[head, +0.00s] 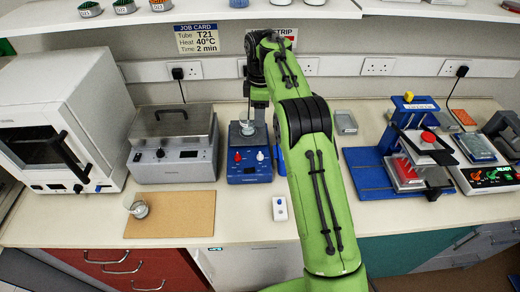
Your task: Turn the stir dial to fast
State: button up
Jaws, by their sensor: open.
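A blue hotplate stirrer (250,176) stands on the bench behind and left of my arm. Its front has a red dial (237,157) and a white dial (260,156); their labels are too small to read, so I cannot tell which sets stirring. A clear glass vessel (247,127) stands on its top plate. My gripper (257,103) is open and hangs over the back of the stirrer, close to the vessel and apart from both dials. My own green arm hides part of the stirrer's right side, and the fingertips are hard to make out.
A grey lidded bath (172,170) stands left of the stirrer. A glass beaker (138,209) sits on a brown mat (180,222) in front. A small white device (280,208) lies near the front edge. A blue press stand (370,175) is at right. A shelf (220,12) runs above.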

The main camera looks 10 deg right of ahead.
aim_at(260, 154)
jog(key=shift+n, duration=0.6)
jog(key=f+b, duration=0.1)
jog(key=f, duration=1.1)
jog(key=w+f+b, duration=0.1)
jog(key=f, duration=0.5)
jog(key=shift+d+f+b, duration=0.15)
jog(key=shift+f+b, duration=0.2)
jog(key=shift+c, duration=0.3)
grip_shut()
